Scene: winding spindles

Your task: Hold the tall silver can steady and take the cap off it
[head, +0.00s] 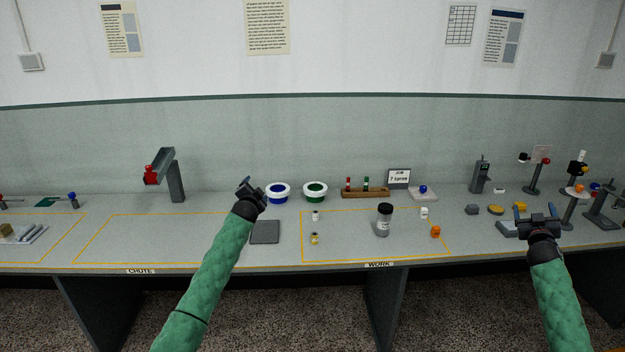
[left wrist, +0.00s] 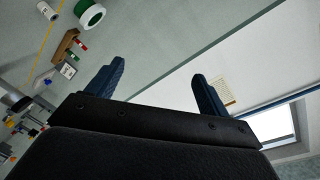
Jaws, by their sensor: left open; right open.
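The tall silver can (head: 383,225) stands upright on the table inside the yellow outline marked WORK. A black cap (head: 385,208) sits on top of it. My left gripper (head: 247,185) is open and empty, to the left of the can and raised near the blue-and-white ring. In the left wrist view its two fingers (left wrist: 155,90) are apart with nothing between them. My right gripper (head: 536,211) is open and empty, well to the right of the can and outside the outline. Neither gripper touches the can.
Small bottles (head: 315,237) and an orange piece (head: 435,232) stand near the can. A grey pad (head: 265,232) lies left of the outline. Behind are a green-and-white ring (head: 315,191) and a wooden rack (head: 364,194). Stands and small parts crowd the right end.

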